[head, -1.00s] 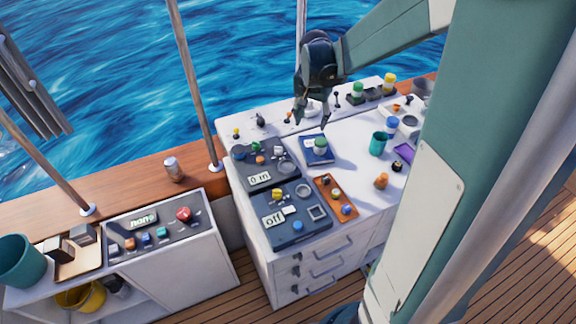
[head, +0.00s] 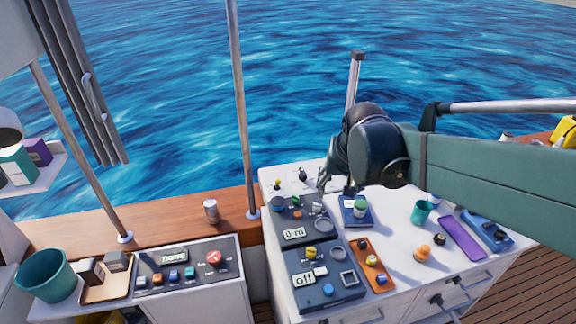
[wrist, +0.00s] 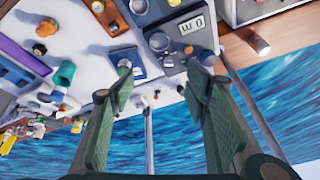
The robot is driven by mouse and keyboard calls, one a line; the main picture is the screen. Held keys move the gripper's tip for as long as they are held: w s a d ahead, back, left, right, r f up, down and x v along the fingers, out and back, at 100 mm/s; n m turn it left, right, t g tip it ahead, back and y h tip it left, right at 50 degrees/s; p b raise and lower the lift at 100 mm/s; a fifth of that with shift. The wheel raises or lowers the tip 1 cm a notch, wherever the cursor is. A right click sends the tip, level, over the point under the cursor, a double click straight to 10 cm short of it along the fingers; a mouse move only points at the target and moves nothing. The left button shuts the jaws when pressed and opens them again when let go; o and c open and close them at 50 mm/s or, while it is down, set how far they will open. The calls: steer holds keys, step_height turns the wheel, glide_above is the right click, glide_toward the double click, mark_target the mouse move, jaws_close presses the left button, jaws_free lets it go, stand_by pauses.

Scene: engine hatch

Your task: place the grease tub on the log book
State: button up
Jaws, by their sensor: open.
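A small pale tub with a green band or lid (head: 360,208), which looks like the grease tub, stands upright on the blue log book (head: 346,203) on the white counter. The wrist view shows the tub (wrist: 125,64) on the book (wrist: 134,54), near the left finger. My gripper (head: 326,182) is open and empty, raised above the counter a little left of the book in the head view. In the wrist view its two fingers (wrist: 156,84) stand wide apart with nothing between them.
Dark control panels (head: 325,275) with knobs lie left of the book. An orange strip (head: 370,265) with knobs lies in front. A teal cup (head: 421,212) and a purple tray (head: 461,238) stand to the right. Some bare counter lies between the book and the cup.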

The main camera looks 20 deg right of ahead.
steer(key=s+a+n+t, duration=0.1)
steer(key=s+a+n, duration=0.1)
steer(key=s+a, duration=0.2)
steer(key=s+a+n+t+y, duration=0.1)
steer(key=s+a+n, duration=0.2)
steer(key=s, duration=0.6)
steer(key=shift+s+a+r+t, duration=0.2)
steer(key=shift+a+r+t, duration=0.25)
steer(key=shift+a, duration=0.45)
steer(key=shift+f, duration=0.1)
